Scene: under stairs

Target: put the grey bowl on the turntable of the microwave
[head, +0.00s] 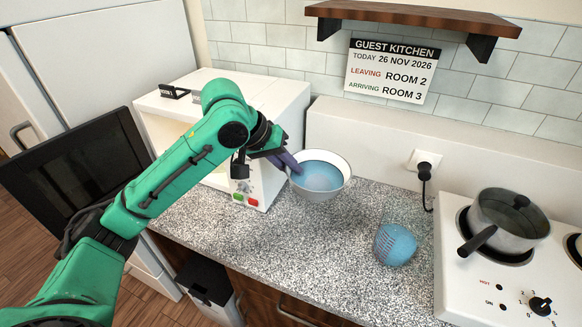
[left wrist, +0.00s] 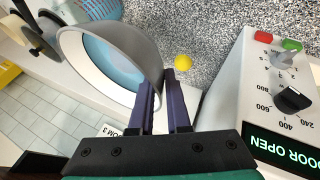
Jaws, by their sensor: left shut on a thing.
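The grey bowl (head: 321,187), pale-rimmed with a blue inside, is just right of the microwave (head: 255,95) in the head view. My left gripper (head: 291,164) is shut on the bowl's left side wall, and the bowl appears held above the counter. In the left wrist view the bowl (left wrist: 135,48) sits between the fingertips (left wrist: 166,98). The microwave's dark door (head: 75,165) stands open to the left, and its display reads DOOR OPEN (left wrist: 288,153). My left arm crosses the front of the microwave; the turntable is hidden. My right gripper is out of view.
A blue patterned container (head: 396,245) stands on the speckled counter (head: 300,245). A pot (head: 508,225) is on the hob at right. A small yellow round thing (left wrist: 183,62) lies near the bowl. A wooden shelf (head: 415,17) is above; the counter's front middle is clear.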

